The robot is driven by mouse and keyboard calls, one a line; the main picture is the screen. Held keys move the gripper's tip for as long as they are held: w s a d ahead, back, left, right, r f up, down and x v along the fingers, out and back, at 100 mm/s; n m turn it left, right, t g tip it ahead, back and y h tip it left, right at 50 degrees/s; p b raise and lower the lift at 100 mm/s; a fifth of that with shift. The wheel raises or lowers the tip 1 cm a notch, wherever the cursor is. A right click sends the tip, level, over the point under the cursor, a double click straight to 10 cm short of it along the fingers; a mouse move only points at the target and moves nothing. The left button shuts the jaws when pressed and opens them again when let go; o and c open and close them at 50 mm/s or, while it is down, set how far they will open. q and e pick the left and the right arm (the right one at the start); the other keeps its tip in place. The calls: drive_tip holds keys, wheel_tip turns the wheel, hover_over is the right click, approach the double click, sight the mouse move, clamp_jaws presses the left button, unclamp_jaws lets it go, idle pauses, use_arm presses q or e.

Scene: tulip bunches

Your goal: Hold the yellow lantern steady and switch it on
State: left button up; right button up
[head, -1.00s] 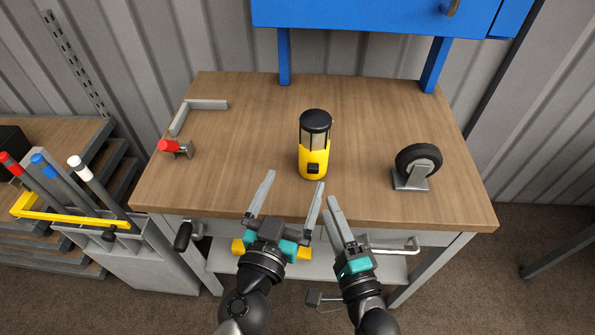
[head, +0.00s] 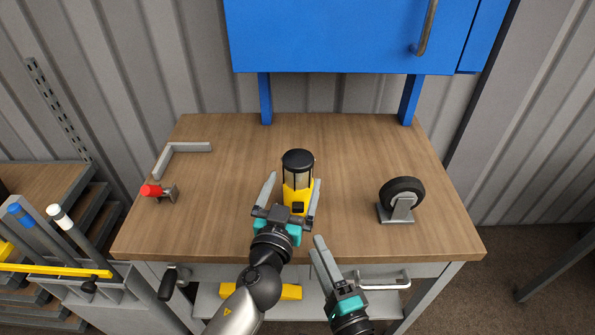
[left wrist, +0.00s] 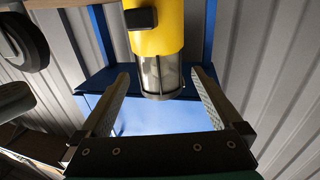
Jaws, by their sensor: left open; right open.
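The yellow lantern (head: 292,194) stands upright on the workbench, with a black cap and dark cage above its yellow base. A black switch block (head: 298,207) is on its front, and it also shows in the left wrist view (left wrist: 142,18). My left gripper (head: 294,179) is open, with one finger on each side of the lantern. In the left wrist view the lantern (left wrist: 160,38) appears upside down between the fingers, with gaps visible beside its cage. My right gripper (head: 316,244) is open and empty at the bench's front edge, below and right of the lantern.
A caster wheel (head: 402,193) stands on the bench (head: 245,150) to the right. A red-tipped clamp (head: 158,191) and a grey angle bracket (head: 185,148) are at the left. A blue cabinet (head: 330,35) hangs above the back. The bench around the lantern is mostly clear.

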use_arm(q)
drive_tip(key=shift+x, duration=2.15)
drive_tip(key=shift+c, duration=0.2)
drive_tip(key=c, duration=1.4)
drive_tip(key=shift+c, duration=0.2)
